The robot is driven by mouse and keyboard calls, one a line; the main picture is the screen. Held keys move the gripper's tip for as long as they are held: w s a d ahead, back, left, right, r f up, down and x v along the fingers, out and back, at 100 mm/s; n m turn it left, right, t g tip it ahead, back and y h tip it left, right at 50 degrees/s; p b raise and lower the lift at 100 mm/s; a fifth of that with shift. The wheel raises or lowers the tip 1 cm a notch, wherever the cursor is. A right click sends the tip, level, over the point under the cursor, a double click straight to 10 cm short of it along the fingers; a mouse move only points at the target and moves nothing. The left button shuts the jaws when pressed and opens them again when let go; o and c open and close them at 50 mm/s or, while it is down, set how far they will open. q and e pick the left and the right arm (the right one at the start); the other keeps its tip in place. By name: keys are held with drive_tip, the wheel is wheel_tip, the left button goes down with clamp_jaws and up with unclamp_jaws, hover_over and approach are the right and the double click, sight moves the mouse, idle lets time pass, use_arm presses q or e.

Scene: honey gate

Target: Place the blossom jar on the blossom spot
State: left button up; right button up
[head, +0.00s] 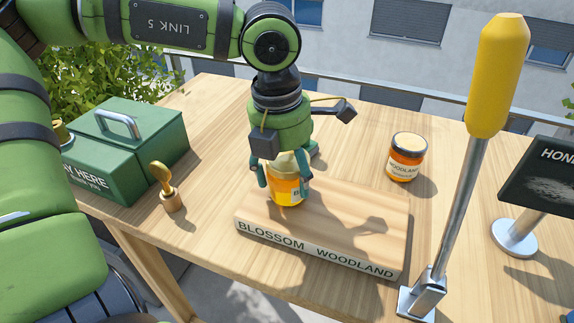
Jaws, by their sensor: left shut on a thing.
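The blossom jar (287,191) is amber with a yellow label that is partly covered; only a "B" shows. My left gripper (283,180) points down and is shut on it, with fingers on both sides. The jar is upright over the left, "BLOSSOM" end of a wooden board (345,233). I cannot tell whether its base touches the board. The board's front edge reads "BLOSSOM" on the left and "WOODLAND" on the right. My right gripper is not in view.
The woodland jar (406,158) stands behind the board at right. A yellow-tipped metal post (458,180) rises at front right, beside a black sign (545,175). A green box (125,150) and small wooden stand with a gold piece (170,196) are left. The table's back middle is clear.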

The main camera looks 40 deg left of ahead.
use_arm(q)
drive_tip(key=shift+d, duration=0.1)
drive_tip(key=o, duration=1.6)
drive_tip(key=shift+f, duration=0.1)
drive_tip(key=shift+c, duration=0.2)
drive_tip(key=shift+r, duration=0.55)
drive_tip(key=r, duration=0.3)
drive_tip(key=s+r+b, duration=0.1)
drive_tip(key=r, duration=0.7)
drive_tip(key=shift+s+a+r, duration=0.1)
drive_tip(key=shift+s+a, duration=0.05)
drive_tip(key=shift+a, duration=0.1)
